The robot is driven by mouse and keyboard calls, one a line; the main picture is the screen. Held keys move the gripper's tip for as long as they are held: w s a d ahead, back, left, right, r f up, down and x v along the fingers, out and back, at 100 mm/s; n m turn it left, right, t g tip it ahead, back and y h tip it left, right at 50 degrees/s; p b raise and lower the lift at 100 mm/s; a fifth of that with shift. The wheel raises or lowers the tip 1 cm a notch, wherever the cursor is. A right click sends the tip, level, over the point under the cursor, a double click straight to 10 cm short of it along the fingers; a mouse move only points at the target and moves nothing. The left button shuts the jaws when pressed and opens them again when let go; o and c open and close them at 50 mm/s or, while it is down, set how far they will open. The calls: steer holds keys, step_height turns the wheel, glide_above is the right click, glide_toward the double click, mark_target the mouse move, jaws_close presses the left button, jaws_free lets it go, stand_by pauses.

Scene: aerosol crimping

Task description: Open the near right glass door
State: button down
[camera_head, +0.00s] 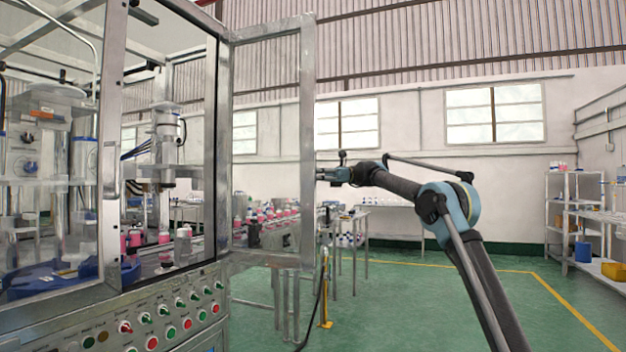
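The near right glass door (308,130) is a metal-framed clear panel on the right side of the machine. It stands swung open, out to the right of the cabinet opening. My gripper (322,175) is at the outer edge of the door frame, at about mid-height. It is small and seen end-on, so whether it touches the frame and whether its fingers are open or shut cannot be told. My arm reaches in from the lower right.
The machine's control panel (150,322) has red and green buttons. Pink-filled bottles (270,218) stand behind the door. A metal table (352,216) is beyond it. Shelves (563,212) stand at the far right. The green floor (430,300) is open on the right.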

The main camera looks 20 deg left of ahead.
steer(key=shift+w+d, duration=0.15)
steer(key=shift+w, duration=0.1)
stand_by(0.3)
steer(key=c, duration=1.7)
jaws_free()
steer(key=shift+d, duration=0.15)
steer(key=shift+o, duration=0.2)
steer(key=shift+a, duration=0.2)
